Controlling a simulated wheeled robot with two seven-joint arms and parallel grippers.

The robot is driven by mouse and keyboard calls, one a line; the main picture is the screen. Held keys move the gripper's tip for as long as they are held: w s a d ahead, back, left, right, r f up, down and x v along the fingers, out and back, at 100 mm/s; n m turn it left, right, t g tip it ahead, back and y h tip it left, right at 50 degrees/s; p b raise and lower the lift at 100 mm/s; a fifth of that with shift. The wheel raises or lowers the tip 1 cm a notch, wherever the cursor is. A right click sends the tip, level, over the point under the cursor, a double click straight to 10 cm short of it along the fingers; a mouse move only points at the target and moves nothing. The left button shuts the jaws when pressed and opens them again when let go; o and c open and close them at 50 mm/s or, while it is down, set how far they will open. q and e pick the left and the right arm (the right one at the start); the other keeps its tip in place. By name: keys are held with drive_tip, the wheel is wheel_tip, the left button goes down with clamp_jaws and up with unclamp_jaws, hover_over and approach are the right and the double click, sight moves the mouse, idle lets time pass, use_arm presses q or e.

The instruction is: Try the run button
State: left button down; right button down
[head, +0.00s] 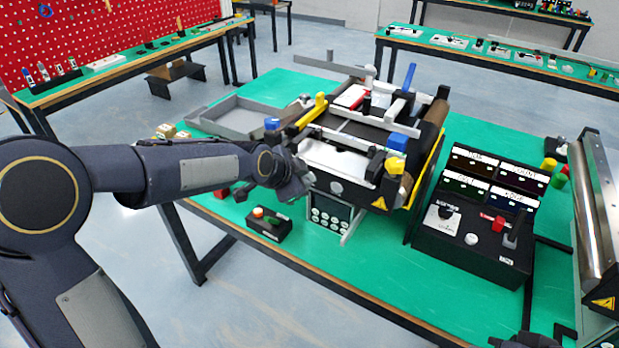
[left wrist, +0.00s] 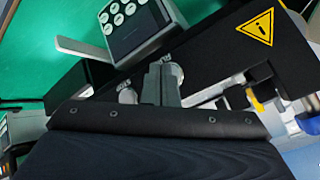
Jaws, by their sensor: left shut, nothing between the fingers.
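My left gripper (head: 298,186) is at the near left corner of the mini conveyor (head: 330,160), shut and empty. In the left wrist view its closed fingers (left wrist: 160,82) point at the conveyor's dark side, near a keypad panel (left wrist: 140,30); contact cannot be told. A larger black control box (head: 470,240) with a black knob, a white button and a red switch stands right of the conveyor.
The keypad panel also shows under the conveyor's front (head: 330,212). A grey tray (head: 240,118) is behind the gripper. Labelled dark bins (head: 497,178) and a roller unit (head: 600,210) stand at right. Green table (head: 370,270) is bare at the front.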

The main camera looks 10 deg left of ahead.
use_arm(q)
drive_tip(key=shift+s+a, duration=0.2)
drive_tip(key=shift+s, duration=0.3)
drive_tip(key=s, duration=0.1)
drive_tip(key=s+a+b, duration=0.1)
drive_tip(key=s, duration=0.1)
drive_tip(key=s+b, duration=0.1)
drive_tip(key=shift+s+a, duration=0.35)
idle(0.6)
